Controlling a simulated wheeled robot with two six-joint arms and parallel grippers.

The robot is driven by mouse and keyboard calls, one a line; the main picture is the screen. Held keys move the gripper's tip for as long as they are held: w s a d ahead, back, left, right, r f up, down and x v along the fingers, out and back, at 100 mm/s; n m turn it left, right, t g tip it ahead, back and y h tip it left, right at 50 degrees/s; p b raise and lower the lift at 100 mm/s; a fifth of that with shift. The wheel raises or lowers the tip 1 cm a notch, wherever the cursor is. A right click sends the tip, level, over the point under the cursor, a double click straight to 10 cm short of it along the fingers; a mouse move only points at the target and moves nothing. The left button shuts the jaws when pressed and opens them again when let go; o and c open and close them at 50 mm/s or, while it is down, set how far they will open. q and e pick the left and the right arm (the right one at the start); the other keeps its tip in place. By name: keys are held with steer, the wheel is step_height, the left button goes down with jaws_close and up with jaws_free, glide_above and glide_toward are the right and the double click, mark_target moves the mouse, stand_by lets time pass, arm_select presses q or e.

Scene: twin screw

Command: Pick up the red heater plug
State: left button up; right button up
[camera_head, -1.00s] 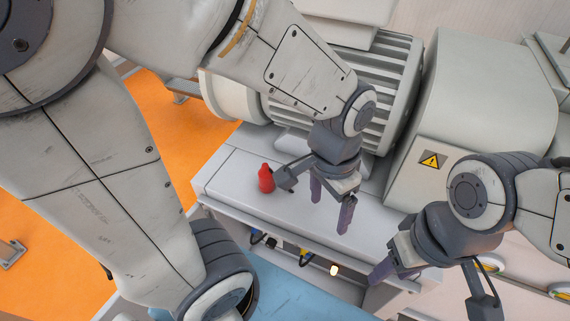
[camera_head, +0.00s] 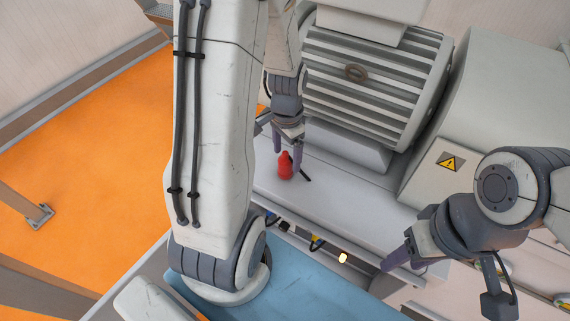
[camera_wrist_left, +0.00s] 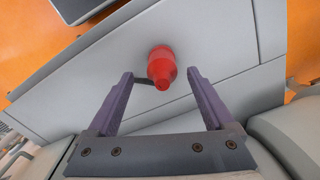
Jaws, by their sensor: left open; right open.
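The red heater plug (camera_head: 285,169) is a small bottle-shaped piece with a narrower neck, and it stands on the light grey bench top (camera_head: 335,190) in front of the ribbed motor. My left gripper (camera_head: 287,155) is open just at the plug, pointing down. In the left wrist view the plug (camera_wrist_left: 162,64) shows between and slightly beyond the two purple fingertips (camera_wrist_left: 160,75), with a gap on either side. A short dark piece lies beside the plug. My right gripper (camera_head: 406,263) is open and empty at the right, away from the plug.
The large ribbed motor (camera_head: 375,85) stands close behind the plug. A grey housing with a yellow warning label (camera_head: 449,161) is to the right. Cables and a lit lamp (camera_head: 343,258) are below the bench's front edge. Orange floor (camera_head: 80,130) is at left.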

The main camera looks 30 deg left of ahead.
mark_target(286, 165)
arm_select(q)
step_height(286, 165, down, 5)
steer(key=shift+a+f+p, duration=0.1)
steer(key=shift+a+p, duration=0.05)
steer(key=shift+p, duration=0.15)
steer(key=c, duration=1.3)
